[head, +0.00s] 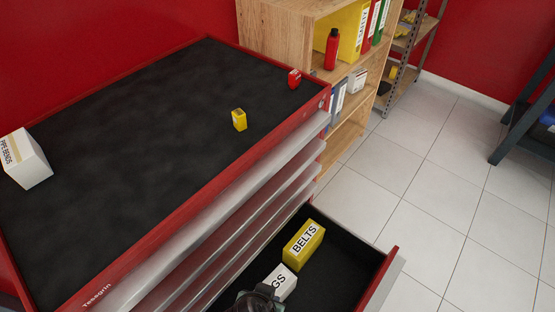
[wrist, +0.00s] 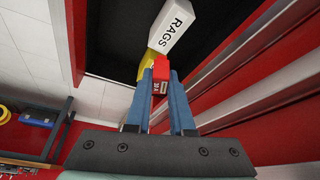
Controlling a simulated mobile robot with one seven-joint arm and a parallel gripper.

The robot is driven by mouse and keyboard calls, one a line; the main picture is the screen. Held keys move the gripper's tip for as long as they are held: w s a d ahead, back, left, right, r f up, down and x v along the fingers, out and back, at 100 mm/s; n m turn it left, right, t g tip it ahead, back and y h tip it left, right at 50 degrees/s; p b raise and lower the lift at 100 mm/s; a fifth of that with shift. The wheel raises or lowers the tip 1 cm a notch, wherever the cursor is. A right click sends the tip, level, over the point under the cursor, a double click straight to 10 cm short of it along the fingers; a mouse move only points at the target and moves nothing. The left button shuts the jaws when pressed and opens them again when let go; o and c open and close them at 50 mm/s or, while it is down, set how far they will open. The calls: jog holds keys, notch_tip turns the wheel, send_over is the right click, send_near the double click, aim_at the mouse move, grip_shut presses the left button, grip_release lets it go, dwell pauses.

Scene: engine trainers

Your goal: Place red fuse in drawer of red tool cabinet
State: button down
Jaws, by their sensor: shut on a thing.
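My gripper (wrist: 161,78) is shut on a red fuse (wrist: 160,68) with a small pale label, held between the blue fingers in the wrist view. The red tool cabinet (head: 205,185) has an open drawer (head: 345,262) with a dark floor; it also shows in the wrist view (wrist: 110,38). In the wrist view the fuse overlaps the drawer area; its height above the drawer is unclear. In the head view only a dark part of my arm's end shows at the bottom edge, and the held fuse is hidden.
A yellow BELTS box (head: 304,244) and a white RAGS box (head: 280,282) are in the drawer. On the cabinet top are another small red block (head: 294,79), a yellow one (head: 239,121) and a white box (head: 25,158). The drawer's right part is clear.

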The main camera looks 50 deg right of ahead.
jog(key=s+d+f+m+b, duration=0.1)
jog(key=f+b, duration=0.7)
jog(key=f, duration=0.2)
jog(key=s+d+f+m+g+b, duration=0.1)
jog(key=f+b, duration=0.7)
jog(key=f, duration=0.3)
jog(key=s+d+f+m+b, duration=0.1)
jog(key=s+f+m+b, duration=0.1)
jog(key=f+b, duration=0.6)
jog(key=shift+d+f+g, duration=0.15)
jog(key=shift+d+f, duration=0.05)
jog(key=shift+f, duration=0.65)
jog(key=shift+d+f+g, duration=0.15)
jog(key=shift+d+f, duration=0.05)
jog(key=shift+f, duration=0.65)
jog(key=shift+f, duration=0.2)
jog(key=c, duration=0.8)
grip_release()
jog(key=shift+r, duration=0.15)
